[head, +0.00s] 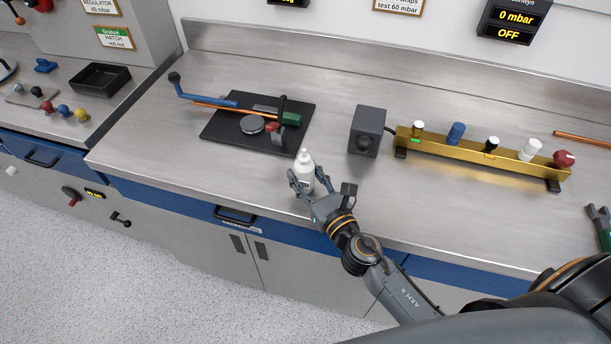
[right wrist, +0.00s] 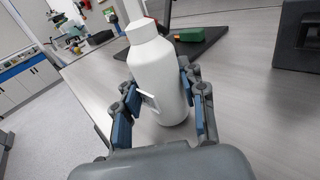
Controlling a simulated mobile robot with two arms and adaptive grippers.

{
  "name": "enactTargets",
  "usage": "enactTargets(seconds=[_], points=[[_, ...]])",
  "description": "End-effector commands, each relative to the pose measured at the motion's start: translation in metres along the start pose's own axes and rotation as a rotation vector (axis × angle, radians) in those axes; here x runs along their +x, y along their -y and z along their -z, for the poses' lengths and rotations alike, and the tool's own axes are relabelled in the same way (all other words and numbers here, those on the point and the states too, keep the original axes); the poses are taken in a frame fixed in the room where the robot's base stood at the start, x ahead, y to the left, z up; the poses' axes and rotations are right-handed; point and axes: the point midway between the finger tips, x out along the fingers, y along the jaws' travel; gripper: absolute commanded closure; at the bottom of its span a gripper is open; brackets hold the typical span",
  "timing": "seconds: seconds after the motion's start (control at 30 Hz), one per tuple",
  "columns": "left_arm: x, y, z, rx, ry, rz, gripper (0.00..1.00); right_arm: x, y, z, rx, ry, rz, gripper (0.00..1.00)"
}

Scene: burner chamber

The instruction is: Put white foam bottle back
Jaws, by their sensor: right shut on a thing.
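The white foam bottle (head: 304,173) stands at the front of the steel bench, near its edge, between the fingers of my right gripper (head: 309,193). In the right wrist view the bottle (right wrist: 157,75) fills the space between the blue-padded fingers of my right gripper (right wrist: 163,108). The gripper is shut on its body. The bottle looks about upright; I cannot tell whether its base touches the bench. My left gripper is not in view.
A black mat (head: 229,140) with a blue-handled tool lies left of the bottle. A dark box (head: 367,131) and a brass manifold (head: 470,157) with several knobs stand to the right. Bare bench (head: 330,120) lies behind the bottle.

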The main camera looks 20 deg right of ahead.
Motion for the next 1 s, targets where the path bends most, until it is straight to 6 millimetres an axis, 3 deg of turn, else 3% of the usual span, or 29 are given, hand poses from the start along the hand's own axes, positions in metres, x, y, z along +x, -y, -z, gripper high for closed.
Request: enactTargets(seconds=[0.13,0.17,0.27,0.67,0.77,1.0], points=[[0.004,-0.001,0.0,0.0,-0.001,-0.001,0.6,0.0,0.0,0.004,-0.001,0.001,0.0,1.0],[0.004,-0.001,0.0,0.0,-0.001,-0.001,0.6,0.0,0.0,0.004,0.0,0.0,0.0,0.57],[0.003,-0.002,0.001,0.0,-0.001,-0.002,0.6,0.0,0.0,0.003,0.0,0.0,0.0,0.37],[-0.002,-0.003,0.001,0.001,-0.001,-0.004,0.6,0.0,0.0,-0.003,0.0,0.0,0.0,0.36],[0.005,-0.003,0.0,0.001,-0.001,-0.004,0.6,-0.013,0.0,0.003,-0.001,-0.002,-0.001,0.36],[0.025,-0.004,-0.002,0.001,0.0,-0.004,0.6,-0.065,-0.001,0.005,0.0,-0.003,-0.001,0.36]])
